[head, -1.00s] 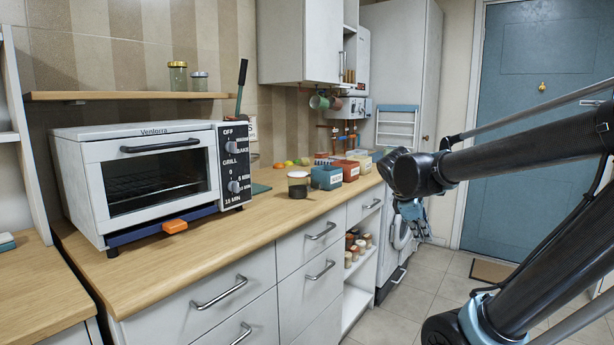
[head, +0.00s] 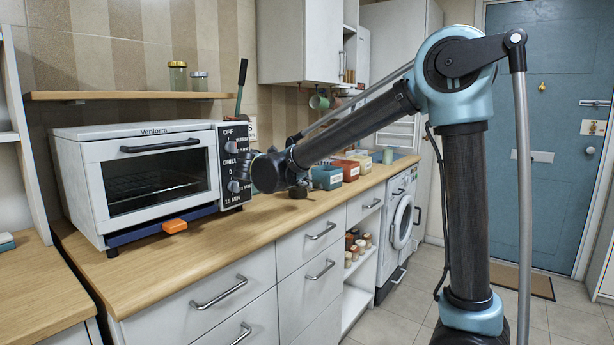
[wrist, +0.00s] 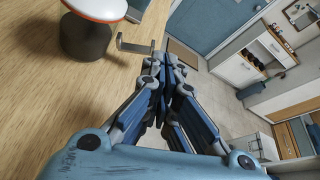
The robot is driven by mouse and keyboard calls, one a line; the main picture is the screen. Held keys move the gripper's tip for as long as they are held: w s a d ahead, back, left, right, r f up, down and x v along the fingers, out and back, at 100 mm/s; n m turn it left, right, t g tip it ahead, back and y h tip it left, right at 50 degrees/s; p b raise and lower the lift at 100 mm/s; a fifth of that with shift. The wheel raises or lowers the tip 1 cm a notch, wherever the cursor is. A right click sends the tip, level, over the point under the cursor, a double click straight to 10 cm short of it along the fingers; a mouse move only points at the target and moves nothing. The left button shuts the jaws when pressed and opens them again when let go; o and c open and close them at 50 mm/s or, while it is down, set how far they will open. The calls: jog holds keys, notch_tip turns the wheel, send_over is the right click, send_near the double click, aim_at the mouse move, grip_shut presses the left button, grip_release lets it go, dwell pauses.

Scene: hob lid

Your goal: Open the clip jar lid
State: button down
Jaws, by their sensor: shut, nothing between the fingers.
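In the wrist view the clip jar (wrist: 86,36) stands on the worktop at the top left, with a dark body. Its white lid (wrist: 95,7) with an orange-red rim sits on top and looks closed. A grey angled metal piece (wrist: 135,46) shows beside the jar; I cannot tell whether it is the jar's clip. My gripper (wrist: 166,62) is shut and empty, pointing up the picture, to the right of the jar and apart from it. In the head view my arm covers most of the jar, and the fingers cannot be made out.
The wooden worktop (head: 190,262) is clear in front of the toaster oven (head: 150,175). Beyond my wrist are a blue container (head: 326,178) and a red one (head: 346,169). Drawers with handles line the worktop's front. The tiled floor is open to the right.

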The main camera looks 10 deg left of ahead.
jog(key=shift+n+t, duration=0.4)
jog(key=shift+n, duration=0.3)
jog(key=w+f, duration=0.1)
jog(key=w, duration=0.4)
jog(key=w+f, duration=0.1)
jog(key=w, duration=0.2)
jog(key=shift+d+f, duration=0.35)
jog(key=shift+s+a+r, duration=0.1)
jog(key=shift+a+r, duration=0.2)
jog(key=shift+r, duration=0.3)
jog(key=shift+a+r, duration=0.3)
jog(key=shift+r, duration=0.3)
jog(key=shift+a+r, duration=0.3)
jog(key=shift+r, duration=0.4)
